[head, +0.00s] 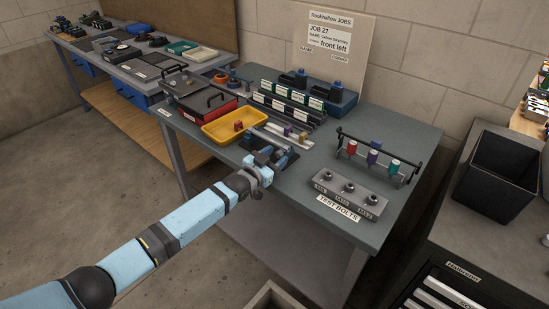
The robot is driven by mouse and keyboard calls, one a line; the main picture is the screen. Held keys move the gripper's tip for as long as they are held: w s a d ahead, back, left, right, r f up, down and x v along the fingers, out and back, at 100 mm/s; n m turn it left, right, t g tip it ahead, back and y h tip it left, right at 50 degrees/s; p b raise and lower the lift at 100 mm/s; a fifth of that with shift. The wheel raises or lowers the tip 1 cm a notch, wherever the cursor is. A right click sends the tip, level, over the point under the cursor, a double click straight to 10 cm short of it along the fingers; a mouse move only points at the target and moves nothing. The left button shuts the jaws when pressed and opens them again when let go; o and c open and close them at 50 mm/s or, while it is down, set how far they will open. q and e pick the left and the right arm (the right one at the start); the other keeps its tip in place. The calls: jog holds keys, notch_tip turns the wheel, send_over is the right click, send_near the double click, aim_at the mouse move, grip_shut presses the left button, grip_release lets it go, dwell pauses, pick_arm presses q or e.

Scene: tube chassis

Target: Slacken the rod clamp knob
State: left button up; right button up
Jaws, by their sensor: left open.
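My left arm comes in from the lower left, and its light blue gripper (281,157) is over the front edge of the grey workbench (330,150). The jaws are open, but they show small and dark. Just behind the gripper lies a pale rail assembly (274,136) with small yellow (287,130) and purple (303,137) parts on it. I cannot tell for sure which part is the rod clamp knob; the gripper hides part of this spot. I see no contact clearly. My right gripper is not in view.
A yellow tray (222,131) and a red-and-black toolbox (200,98) stand left of the gripper. Labelled dark rails (290,100) lie behind. The TEST BOLTS block (347,194) and a rack (375,158) with coloured tools stand right. A black bin (497,168) sits on the right cabinet.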

pick_arm(q)
jog(key=c, duration=0.9)
jog(key=shift+c, duration=0.2)
jog(key=n+b, duration=0.2)
jog(key=n, duration=0.2)
jog(key=shift+f, duration=0.1)
jog(key=shift+n+b, duration=0.6)
jog(key=shift+n, duration=0.9)
